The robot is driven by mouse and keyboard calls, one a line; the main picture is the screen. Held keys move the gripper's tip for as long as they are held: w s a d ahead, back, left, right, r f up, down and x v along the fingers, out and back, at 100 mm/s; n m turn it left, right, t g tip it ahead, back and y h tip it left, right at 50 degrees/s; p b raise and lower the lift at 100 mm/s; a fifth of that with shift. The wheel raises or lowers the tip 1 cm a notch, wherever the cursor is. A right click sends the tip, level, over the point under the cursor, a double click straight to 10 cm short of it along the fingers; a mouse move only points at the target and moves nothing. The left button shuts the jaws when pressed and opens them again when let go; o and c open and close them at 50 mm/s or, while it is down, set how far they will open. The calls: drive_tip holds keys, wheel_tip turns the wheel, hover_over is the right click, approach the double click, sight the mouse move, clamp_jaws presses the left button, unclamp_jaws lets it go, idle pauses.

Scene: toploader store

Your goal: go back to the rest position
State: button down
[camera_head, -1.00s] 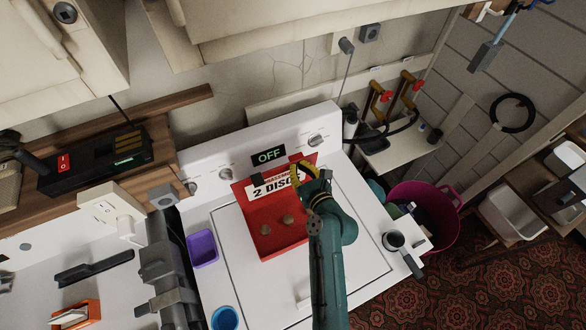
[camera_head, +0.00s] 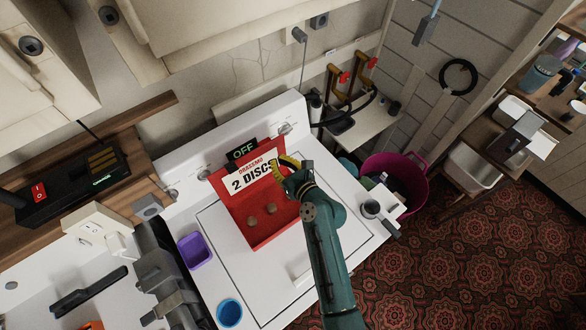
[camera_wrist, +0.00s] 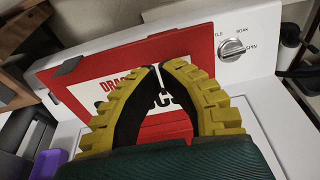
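My gripper (camera_head: 288,163) is at the right side of the upright panel of a red box (camera_head: 274,238). Its yellow fingers with black inner pads come together at the tips in the wrist view (camera_wrist: 158,67). Nothing shows between them except the panel behind. The red box lies open on the white top-loader machine (camera_head: 207,218). Its panel has a white label (camera_head: 250,178) reading "2 DISCS", partly hidden by my fingers in the wrist view. Two small brownish discs (camera_head: 252,222) (camera_head: 270,208) lie in the box. I cannot tell whether the fingers touch the panel.
A dark "OFF" display (camera_head: 241,150) and knobs stand behind the box. A purple container (camera_head: 195,251) and blue cup (camera_head: 229,312) are to the left. Patterned floor is open at lower right.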

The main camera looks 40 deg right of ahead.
drive_tip(key=r+v, duration=0.1)
drive_tip(key=v, duration=0.6)
drive_tip(key=shift+r, duration=0.4)
drive_tip(key=shift+s+a, duration=0.1)
